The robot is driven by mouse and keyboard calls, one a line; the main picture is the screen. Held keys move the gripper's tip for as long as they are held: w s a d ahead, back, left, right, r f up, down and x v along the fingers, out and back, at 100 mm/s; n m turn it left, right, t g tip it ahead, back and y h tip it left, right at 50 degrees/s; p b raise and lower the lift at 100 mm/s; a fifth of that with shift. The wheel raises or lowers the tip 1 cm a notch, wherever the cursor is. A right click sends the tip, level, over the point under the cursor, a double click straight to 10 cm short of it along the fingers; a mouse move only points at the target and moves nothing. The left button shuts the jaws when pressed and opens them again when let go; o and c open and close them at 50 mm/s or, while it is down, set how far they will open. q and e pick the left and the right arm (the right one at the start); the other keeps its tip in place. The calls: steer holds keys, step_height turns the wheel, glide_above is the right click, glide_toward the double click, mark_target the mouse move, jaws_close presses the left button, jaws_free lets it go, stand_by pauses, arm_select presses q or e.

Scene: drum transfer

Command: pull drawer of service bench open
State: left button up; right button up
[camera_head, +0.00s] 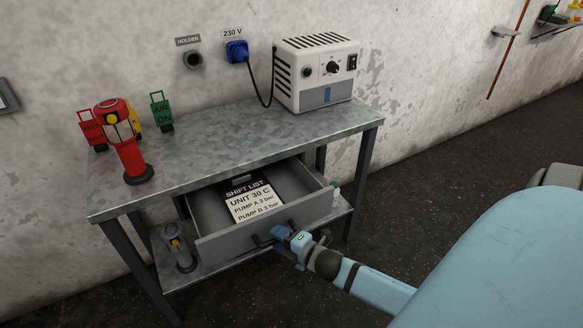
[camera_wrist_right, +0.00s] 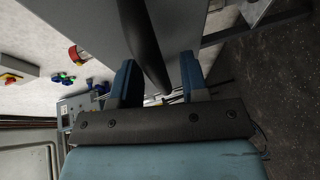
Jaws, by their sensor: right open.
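The service bench (camera_head: 205,149) is a grey metal table against the wall. Its drawer (camera_head: 228,238) is pulled out, and its inside shows. A shift list card (camera_head: 250,200) lies in it. The dark drawer handle (camera_head: 262,240) is on the drawer's front. My right gripper (camera_head: 283,236) is at the handle, at the right part of the drawer front. In the right wrist view the dark handle bar (camera_wrist_right: 148,45) passes between the two blue fingers of my open right gripper (camera_wrist_right: 158,82). I cannot tell whether a finger touches it. My left gripper is not in view.
A red lamp (camera_head: 124,145), red and green tags, and a white power unit (camera_head: 316,72) with a cable to a blue plug (camera_head: 237,51) are on or behind the bench top. A grey lamp-like object (camera_head: 180,250) and a white bottle (camera_head: 333,195) stand on the lower shelf.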

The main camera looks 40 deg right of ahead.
arm_select(q)
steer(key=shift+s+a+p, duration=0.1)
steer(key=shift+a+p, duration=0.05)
steer(key=shift+p, duration=0.5)
arm_select(e)
steer(key=v, duration=1.3)
steer(key=shift+s, duration=0.25)
steer(key=shift+r, duration=0.1)
